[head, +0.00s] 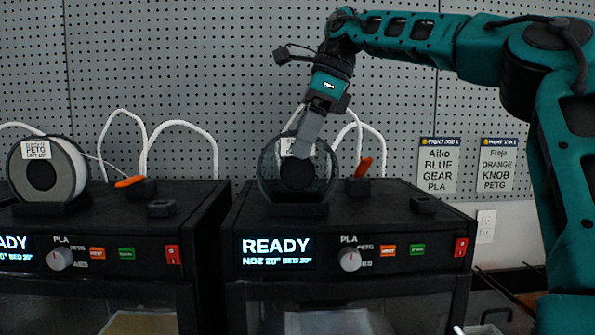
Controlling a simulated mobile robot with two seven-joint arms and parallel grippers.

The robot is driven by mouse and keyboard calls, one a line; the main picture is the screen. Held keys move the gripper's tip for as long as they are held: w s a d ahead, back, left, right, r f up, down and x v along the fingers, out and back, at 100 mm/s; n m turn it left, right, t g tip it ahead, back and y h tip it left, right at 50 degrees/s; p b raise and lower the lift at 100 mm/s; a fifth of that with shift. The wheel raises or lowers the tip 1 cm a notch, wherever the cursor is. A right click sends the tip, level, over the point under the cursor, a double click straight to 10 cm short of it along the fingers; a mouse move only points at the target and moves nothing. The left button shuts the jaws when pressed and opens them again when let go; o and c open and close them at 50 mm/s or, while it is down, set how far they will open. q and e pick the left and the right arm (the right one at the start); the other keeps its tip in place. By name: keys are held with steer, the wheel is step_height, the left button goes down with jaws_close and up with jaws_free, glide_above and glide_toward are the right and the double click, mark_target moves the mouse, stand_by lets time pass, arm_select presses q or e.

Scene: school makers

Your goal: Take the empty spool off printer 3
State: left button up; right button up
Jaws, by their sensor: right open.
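The printer (400,262) at the right shows READY on its display; I cannot read a number on it. On its top stands a dark, see-through spool (267,172) in a black holder (295,211), with a white label (289,147) near its top and no filament visible on it. My right gripper (300,158) comes down from above, its fingers in front of the spool's upper middle, over the label and near the dark hub. From here I cannot tell whether it touches the spool. My left gripper is not in view.
A second printer (120,255) stands at the left with a full white spool (68,165) labelled PETG. White tubes (190,126) arch behind both. Orange levers (130,182) sit on the tops. Job cards (438,165) hang on the pegboard (220,60).

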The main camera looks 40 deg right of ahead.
mark_target(294, 158)
steer(key=x, duration=0.4)
steer(key=shift+w+d, duration=0.1)
steer(key=shift+w, duration=0.05)
steer(key=shift+c, duration=0.4)
steer(key=c, duration=1)
steer(key=shift+r, duration=0.1)
